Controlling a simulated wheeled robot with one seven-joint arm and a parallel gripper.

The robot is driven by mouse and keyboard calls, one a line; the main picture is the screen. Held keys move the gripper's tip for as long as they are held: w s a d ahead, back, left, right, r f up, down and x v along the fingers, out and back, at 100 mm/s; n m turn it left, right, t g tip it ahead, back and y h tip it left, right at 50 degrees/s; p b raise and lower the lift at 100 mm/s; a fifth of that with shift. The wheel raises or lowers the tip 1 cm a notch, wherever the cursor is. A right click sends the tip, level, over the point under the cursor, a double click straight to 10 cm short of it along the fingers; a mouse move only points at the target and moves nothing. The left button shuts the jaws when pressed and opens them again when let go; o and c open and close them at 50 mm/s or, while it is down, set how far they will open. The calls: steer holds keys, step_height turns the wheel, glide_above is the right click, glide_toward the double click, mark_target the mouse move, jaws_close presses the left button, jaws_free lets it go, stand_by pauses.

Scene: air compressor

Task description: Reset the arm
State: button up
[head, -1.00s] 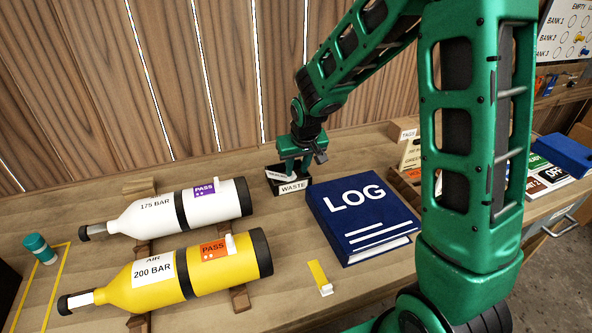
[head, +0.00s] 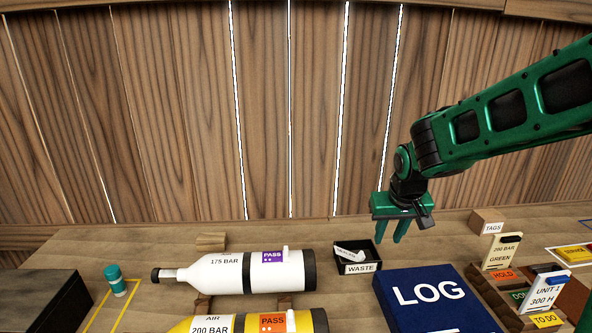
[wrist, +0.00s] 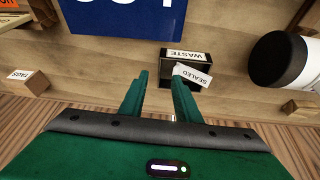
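My gripper (head: 391,232) hangs from the green arm above the back of the bench, to the right of the black waste box. Its two green fingers are apart with nothing between them. The wrist view shows the same open, empty fingers (wrist: 157,97). The waste box (head: 375,268) holds a white slip (head: 350,255), which reads "SEALED" in the wrist view (wrist: 192,75). The box's label reads "WASTE".
A blue LOG book (head: 432,310) lies in front of the gripper. A white cylinder (head: 225,273) and a yellow cylinder (head: 225,325) lie on wooden cradles at left. A TAGS box (head: 487,222) and card rack (head: 490,285) stand at right. A teal-capped item (head: 115,279) stands far left.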

steer(key=s+d+r+m+g, duration=0.1)
steer(key=s+d+m, duration=0.1)
steer(key=s+d, duration=0.55)
steer(key=s+d+r+m+g, duration=0.1)
steer(key=s+d, duration=0.3)
steer(key=s, duration=0.6)
steer(key=s+d+m+g, duration=0.1)
steer(key=s+m+g, duration=0.1)
steer(key=s, duration=1.1)
steer(key=shift+s+f+m+y, duration=0.15)
steer(key=shift+s+m+y, duration=0.15)
steer(key=shift+y, duration=0.1)
